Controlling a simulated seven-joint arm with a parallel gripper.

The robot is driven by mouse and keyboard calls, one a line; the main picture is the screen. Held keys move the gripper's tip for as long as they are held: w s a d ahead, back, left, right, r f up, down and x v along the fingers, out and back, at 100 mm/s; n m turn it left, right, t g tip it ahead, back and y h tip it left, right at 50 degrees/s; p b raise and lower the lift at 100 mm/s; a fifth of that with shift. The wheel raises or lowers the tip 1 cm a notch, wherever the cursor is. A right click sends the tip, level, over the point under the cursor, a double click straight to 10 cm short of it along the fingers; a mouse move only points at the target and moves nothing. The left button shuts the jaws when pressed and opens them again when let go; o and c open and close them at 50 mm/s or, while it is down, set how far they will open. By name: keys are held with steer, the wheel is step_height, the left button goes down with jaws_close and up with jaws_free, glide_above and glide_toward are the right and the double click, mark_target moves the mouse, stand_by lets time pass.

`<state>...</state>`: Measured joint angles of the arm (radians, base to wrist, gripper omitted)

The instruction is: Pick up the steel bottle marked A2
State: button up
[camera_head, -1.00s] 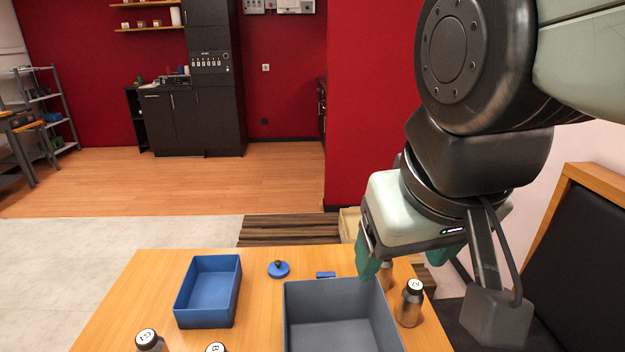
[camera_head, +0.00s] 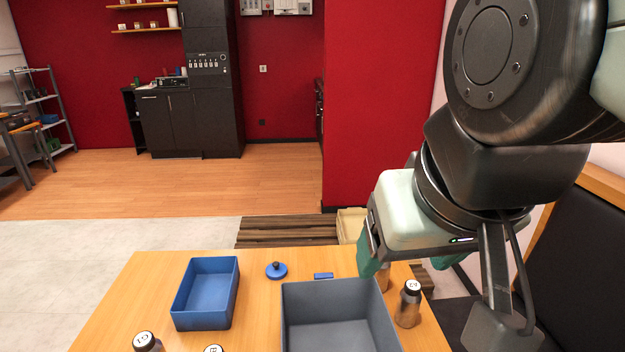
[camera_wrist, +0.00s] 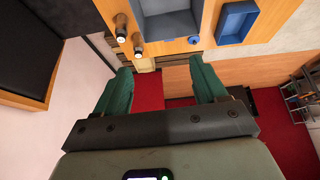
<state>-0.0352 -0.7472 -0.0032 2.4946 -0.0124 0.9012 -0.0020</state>
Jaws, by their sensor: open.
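I cannot make out a bottle marked A2. Two more capped bottles, one at the front left (camera_head: 147,342) and one at the front middle (camera_head: 213,349), are cut off by the frame edge. My gripper (camera_head: 405,265) is open and empty above the table's right side. The wrist view shows two bottles, one (camera_wrist: 121,27) and another (camera_wrist: 138,46), beyond the spread green fingers.
A grey bin (camera_head: 300,297) stands at the table's front middle, left of the right-hand bottles. A blue bin (camera_head: 205,318), a blue round lid-like piece (camera_head: 276,271) and a small blue block (camera_head: 323,276) lie nearby. A black chair (camera_head: 585,250) is at the right.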

steer(key=w+d+f+n+t+h, duration=0.1)
steer(key=w+d+f, duration=0.4)
steer(key=w+d, duration=0.4)
steer(key=w+d+f+n+t+h, duration=0.1)
steer(key=w+d+f+h, duration=0.1)
steer(key=w+d+f, duration=0.6)
steer(key=t+y, duration=0.5)
steer(key=y, duration=0.1)
glide_toward(418, 290)
steer(key=f, duration=0.1)
steer(key=shift+n+t+y, duration=0.3)
steer(key=x, duration=1.1)
steer(key=shift+w+d+r, duration=0.1)
steer(key=shift+w, duration=0.1)
